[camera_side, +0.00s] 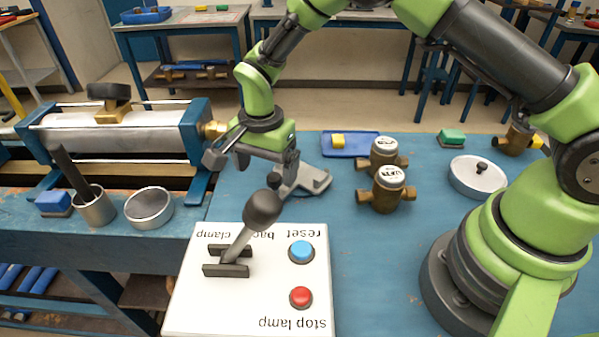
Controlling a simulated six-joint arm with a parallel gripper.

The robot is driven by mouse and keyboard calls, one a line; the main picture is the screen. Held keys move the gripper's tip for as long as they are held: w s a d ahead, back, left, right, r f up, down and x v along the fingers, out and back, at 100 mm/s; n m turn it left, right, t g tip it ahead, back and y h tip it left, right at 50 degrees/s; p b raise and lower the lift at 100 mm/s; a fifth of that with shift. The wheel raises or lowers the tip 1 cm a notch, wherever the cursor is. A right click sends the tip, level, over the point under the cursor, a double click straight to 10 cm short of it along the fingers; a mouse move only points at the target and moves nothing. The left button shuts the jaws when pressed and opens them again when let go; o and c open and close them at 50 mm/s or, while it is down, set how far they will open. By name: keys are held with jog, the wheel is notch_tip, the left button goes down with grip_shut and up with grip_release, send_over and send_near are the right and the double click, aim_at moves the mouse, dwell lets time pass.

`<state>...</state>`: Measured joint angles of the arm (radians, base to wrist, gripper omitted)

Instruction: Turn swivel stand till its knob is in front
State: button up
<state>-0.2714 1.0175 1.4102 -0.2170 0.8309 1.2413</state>
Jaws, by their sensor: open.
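My gripper (248,172) hangs above the left part of the blue bench, behind the lever box. Its jaws are apart, with nothing seen between them. A low grey bracket-like piece (318,181) shows just right of the jaws; I cannot tell if they touch it. A shallow round silver piece with a small dark knob on top (478,177) sits on the bench to the right, well apart from my gripper. I cannot tell for sure which of these two is the swivel stand.
A white control box (270,314) with an upright lever and two buttons stands in front. Brass meters (387,197) stand mid-bench. A blue tray (348,147) with a yellow block lies behind. A large cylinder rig (120,135) and metal cups (149,207) are at left.

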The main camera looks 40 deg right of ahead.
jog(key=shift+r, duration=2.65)
jog(key=m, duration=0.2)
jog(key=s+r+m, duration=0.1)
jog(key=m, duration=0.1)
jog(key=r+m, duration=0.1)
jog(key=m, duration=0.1)
jog(key=shift+s+d+r+m, duration=0.1)
jog(key=shift+s+r+m, duration=0.1)
jog(key=shift+s+m, duration=0.15)
jog(key=shift+s+f+m, duration=0.1)
jog(key=shift+f+m, duration=0.15)
jog(key=shift+f, duration=2.55)
jog(key=shift+f, duration=0.25)
jog(key=shift+f, duration=0.75)
jog(key=shift+f, duration=0.15)
